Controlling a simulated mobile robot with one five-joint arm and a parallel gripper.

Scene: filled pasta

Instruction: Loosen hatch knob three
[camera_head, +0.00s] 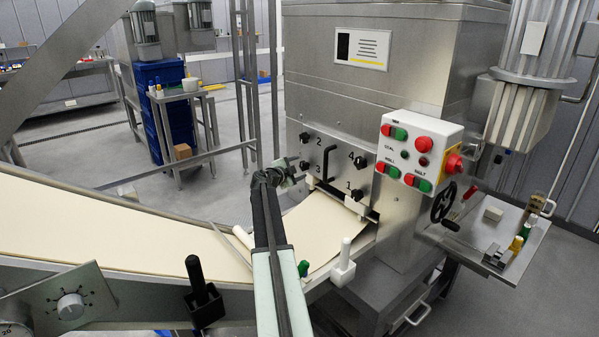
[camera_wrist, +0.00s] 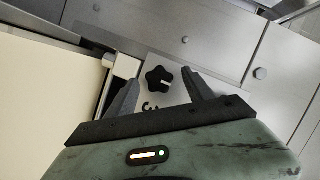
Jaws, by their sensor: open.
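Hatch knob three, a black lobed knob (camera_wrist: 159,79), shows in the wrist view on a pale metal plate, with part of a dark numeral below it. My gripper (camera_wrist: 160,76) is open, and its two dark fingers stand on either side of the knob in the picture. I cannot tell whether they touch it. In the head view my gripper (camera_head: 297,169) is at the left edge of the hatch plate (camera_head: 335,160), beside the numeral 3, and largely hides that knob. Knob two (camera_head: 304,138), knob four (camera_head: 360,162) and knob one (camera_head: 357,194) are also on the plate.
A black bent handle (camera_head: 327,162) stands out from the middle of the hatch. A pasta sheet (camera_head: 315,225) runs below it on the conveyor. A button panel (camera_head: 415,152) and a handwheel (camera_head: 443,203) are to the right. A white-capped post (camera_head: 344,262) stands in front.

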